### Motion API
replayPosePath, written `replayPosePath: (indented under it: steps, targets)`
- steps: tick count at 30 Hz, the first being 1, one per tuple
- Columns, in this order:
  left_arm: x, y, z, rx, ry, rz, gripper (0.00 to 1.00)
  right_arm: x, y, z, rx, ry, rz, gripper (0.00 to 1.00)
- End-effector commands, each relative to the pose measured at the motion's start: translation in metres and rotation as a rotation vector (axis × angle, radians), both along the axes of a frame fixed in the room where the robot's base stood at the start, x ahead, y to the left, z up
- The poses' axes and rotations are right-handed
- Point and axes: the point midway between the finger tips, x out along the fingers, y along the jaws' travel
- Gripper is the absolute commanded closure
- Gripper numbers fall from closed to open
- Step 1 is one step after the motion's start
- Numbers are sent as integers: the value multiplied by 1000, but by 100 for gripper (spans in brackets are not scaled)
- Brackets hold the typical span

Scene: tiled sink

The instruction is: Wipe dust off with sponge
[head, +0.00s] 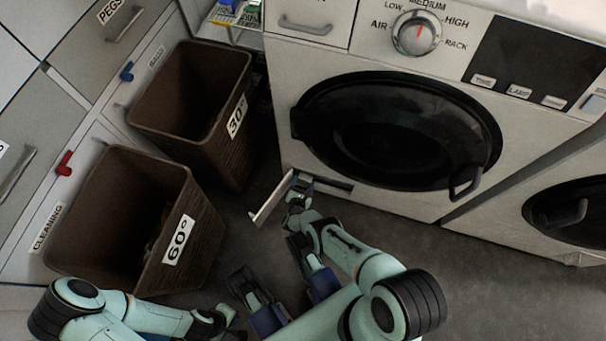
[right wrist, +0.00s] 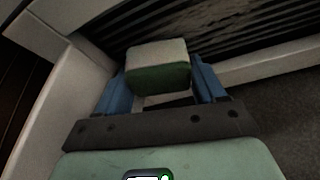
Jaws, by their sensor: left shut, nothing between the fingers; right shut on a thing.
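In the right wrist view, a sponge (right wrist: 158,68) with a pale top and a green side is held between the blue fingers of my right gripper (right wrist: 160,88). In the head view my right gripper (head: 299,190) is at the low opening (head: 332,184) of the dryer, beside its open flap (head: 272,197). The sponge is hard to make out there. Dark ribbed fins (right wrist: 215,28) lie just beyond the sponge in the wrist view; I cannot tell whether it touches them, and no dust is clear. My left gripper (head: 226,316) is shut and empty, low in the head view.
A front-loading dryer (head: 380,205) stands ahead, with a second machine (head: 540,240) to its right. Two brown baskets marked 30 (head: 222,150) and 60 (head: 205,240) stand to the left, by drawer fronts. The grey floor (head: 470,290) at right is clear.

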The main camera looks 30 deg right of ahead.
Motion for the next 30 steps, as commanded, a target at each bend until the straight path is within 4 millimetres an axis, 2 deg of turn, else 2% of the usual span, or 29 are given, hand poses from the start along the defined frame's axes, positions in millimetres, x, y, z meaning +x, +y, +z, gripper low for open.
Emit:
replayPosePath:
  steps: [13, 22, 30]
  targets:
    - [-3, 0, 12, 0, 1, 0, 100, -22, -22, 0, 1, 3, -4, 55]
    - [-3, 0, 16, 0, 0, 0, 100, -30, -31, 0, 0, 1, -4, 55]
    - [-4, 0, 23, 0, -1, 0, 100, -47, -48, 0, 0, 2, -5, 55]
